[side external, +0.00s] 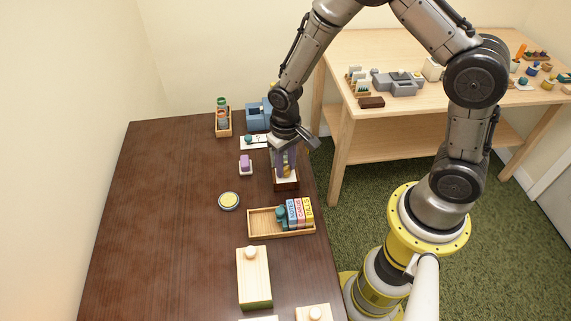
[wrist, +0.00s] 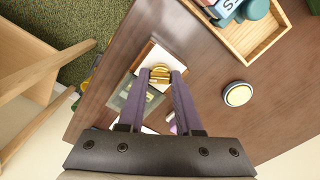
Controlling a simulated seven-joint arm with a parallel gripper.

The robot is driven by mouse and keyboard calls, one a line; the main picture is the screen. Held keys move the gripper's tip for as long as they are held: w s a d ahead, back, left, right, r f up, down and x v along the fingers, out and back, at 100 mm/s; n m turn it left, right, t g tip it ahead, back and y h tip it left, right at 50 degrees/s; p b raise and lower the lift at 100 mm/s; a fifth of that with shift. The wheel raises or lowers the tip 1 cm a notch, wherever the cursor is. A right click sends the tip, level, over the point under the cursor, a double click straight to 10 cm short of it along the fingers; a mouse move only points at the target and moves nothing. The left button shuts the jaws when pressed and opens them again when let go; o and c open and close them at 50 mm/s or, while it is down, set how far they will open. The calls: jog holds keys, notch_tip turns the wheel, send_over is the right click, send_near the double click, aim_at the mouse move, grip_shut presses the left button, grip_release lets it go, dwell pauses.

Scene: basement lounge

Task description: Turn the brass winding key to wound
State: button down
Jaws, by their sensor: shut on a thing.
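The brass winding key (wrist: 160,76) shows in the wrist view between the tips of my gripper (wrist: 161,78). The purple fingers are shut on it from both sides. The key sits over a box with a white face and brown sides (wrist: 149,56). In the side external view my gripper (side external: 286,172) points down at this brown and white box (side external: 286,185), near the right edge of the dark table. The key is mostly hidden there by the fingers. I cannot read any wound mark on the box.
A wooden tray (side external: 262,234) with colored boxes stands just in front of the box. A blue item (side external: 258,115) and a wooden holder (side external: 223,125) stand behind. The table's left side is clear.

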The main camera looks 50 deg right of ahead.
aim_at(285, 168)
jog(key=shift+w+m, duration=0.1)
jog(key=shift+m, duration=0.3)
jog(key=c, duration=0.6)
grip_release()
notch_tip(285, 168, up, 14)
jog(key=shift+f, duration=0.1)
dwell(0.3)
